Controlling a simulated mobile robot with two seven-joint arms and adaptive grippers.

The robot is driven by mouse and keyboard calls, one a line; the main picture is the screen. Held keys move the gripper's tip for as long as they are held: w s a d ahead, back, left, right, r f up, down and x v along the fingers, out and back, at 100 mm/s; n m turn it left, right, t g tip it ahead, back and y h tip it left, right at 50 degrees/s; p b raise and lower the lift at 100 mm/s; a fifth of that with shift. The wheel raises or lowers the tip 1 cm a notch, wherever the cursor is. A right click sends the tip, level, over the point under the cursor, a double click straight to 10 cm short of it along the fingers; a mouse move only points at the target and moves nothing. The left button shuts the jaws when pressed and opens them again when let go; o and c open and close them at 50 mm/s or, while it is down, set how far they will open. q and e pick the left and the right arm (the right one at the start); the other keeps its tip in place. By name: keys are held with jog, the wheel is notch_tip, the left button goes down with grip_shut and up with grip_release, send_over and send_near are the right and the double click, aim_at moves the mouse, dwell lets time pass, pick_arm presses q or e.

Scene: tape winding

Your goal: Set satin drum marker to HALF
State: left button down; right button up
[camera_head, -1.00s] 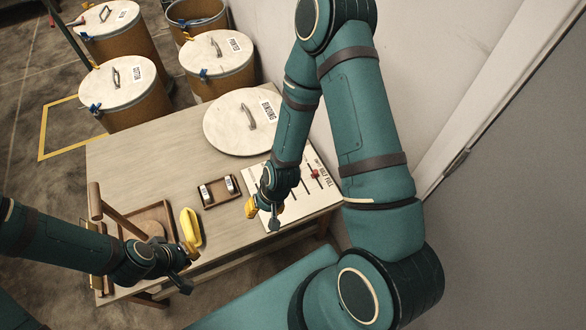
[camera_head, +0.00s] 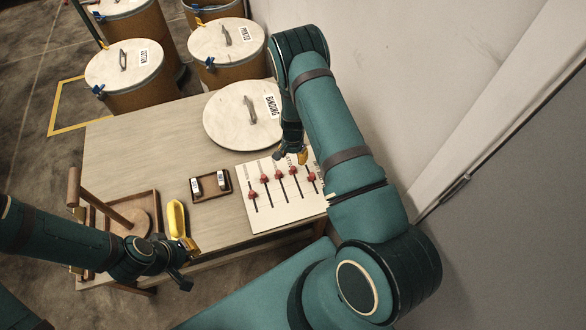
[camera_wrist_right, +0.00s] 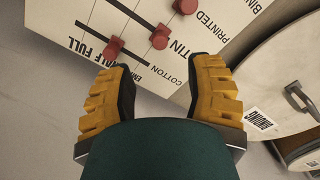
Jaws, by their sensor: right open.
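The white marker board (camera_head: 262,214) lies on the table, with several red markers on slots. In the right wrist view, the satin marker (camera_wrist_right: 160,37) sits near the EMPTY end of its slot, beside the partly hidden satin label. The cotton marker (camera_wrist_right: 113,47) stands about midway along its slot, near HALF. The satin marker also shows in the head view (camera_head: 293,170). My right gripper (camera_wrist_right: 162,72) is open and empty beside the label end of the board, apart from the markers. My left gripper (camera_head: 186,262) is at the table's front edge; its jaws are unclear.
A round BINDING lid (camera_head: 230,122) lies behind the board. A small tray (camera_head: 211,195) with two labelled pieces is left of the board. A yellow object (camera_head: 176,218) and a wooden tray (camera_head: 155,210) are near my left gripper. Lidded drums (camera_head: 130,85) stand beyond the table.

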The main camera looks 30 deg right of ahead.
aim_at(293, 168)
notch_tip(293, 168, down, 8)
jog(key=shift+f+b, duration=0.25)
jog(key=shift+b, duration=0.5)
jog(key=shift+c, duration=0.3)
grip_shut()
